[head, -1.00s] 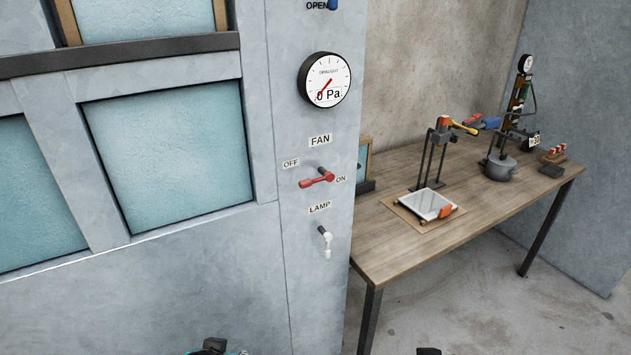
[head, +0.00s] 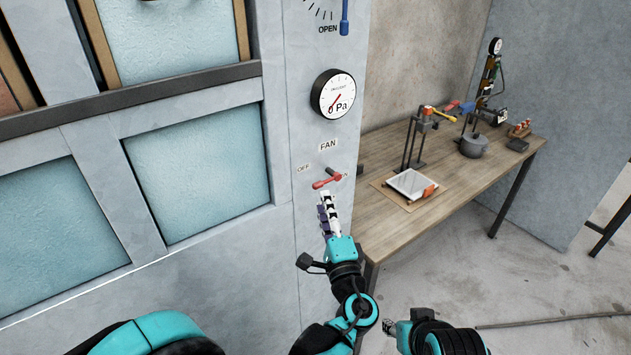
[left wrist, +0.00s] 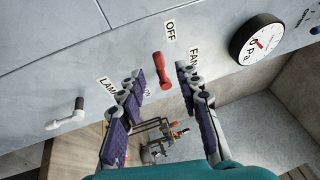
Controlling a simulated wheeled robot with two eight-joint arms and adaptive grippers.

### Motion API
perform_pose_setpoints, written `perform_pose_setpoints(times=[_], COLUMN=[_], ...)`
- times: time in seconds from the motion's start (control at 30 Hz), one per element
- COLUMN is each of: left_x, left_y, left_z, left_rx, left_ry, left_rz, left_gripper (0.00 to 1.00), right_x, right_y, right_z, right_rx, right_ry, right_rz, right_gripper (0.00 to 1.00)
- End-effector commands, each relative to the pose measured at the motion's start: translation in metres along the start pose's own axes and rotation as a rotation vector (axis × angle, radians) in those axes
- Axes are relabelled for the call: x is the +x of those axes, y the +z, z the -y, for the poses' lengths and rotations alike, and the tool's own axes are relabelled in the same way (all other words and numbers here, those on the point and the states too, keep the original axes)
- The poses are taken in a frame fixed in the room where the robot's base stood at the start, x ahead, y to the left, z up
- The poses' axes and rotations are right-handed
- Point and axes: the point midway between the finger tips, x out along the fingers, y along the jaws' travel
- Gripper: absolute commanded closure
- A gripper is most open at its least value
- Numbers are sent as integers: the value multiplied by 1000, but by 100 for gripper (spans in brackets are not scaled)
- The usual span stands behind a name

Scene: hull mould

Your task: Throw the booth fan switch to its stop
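The red fan switch lever (head: 327,182) sits on the grey booth panel under the FAN label, between the OFF and ON labels. The ON label is partly covered by the lever. My left gripper (head: 324,198) is just below the lever in the head view. In the left wrist view, the red lever (left wrist: 161,71) appears between the two spread fingertips of my left gripper (left wrist: 160,76), with a gap on both sides. I cannot tell how far ahead of the fingertips it stands. My right arm shows at the bottom; its gripper (head: 395,328) is too small to read.
A draught gauge (head: 332,94) reading 0 Pa is above the switch. A white lamp lever (left wrist: 68,117) is nearby on the panel. The wooden table (head: 455,184) to the right carries a framed plate (head: 411,184), a clamp stand and a grey pot (head: 473,146).

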Motion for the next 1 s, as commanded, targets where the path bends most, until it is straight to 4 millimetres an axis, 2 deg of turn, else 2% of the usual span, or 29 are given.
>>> perform_pose_setpoints(times=[0.23,0.4,0.53,0.77,0.8,0.9,0.93,1.0], left_x=[41,63,71,72,72,72,72,72], left_y=[3,2,2,2,2,2,2,2], left_z=[-2,-2,-1,-1,-1,-1,-1,-1], left_rx=[1,0,-1,-1,-1,-1,-1,-1], left_ry=[1,2,2,3,3,3,3,3], left_rz=[6,4,3,3,3,3,3,3], left_gripper=[66,66,66,66,69,95,100,100], right_x=[5,6,7,7,7,7,7,7], right_y=[3,5,5,5,5,5,5,5], right_z=[0,0,0,0,0,0,0,0], right_rx=[0,0,0,0,0,0,0,0], right_ry=[0,0,0,0,0,0,0,0], right_rz=[0,0,0,0,0,0,0,0], right_gripper=[60,60,60,60,60,60,60,60])
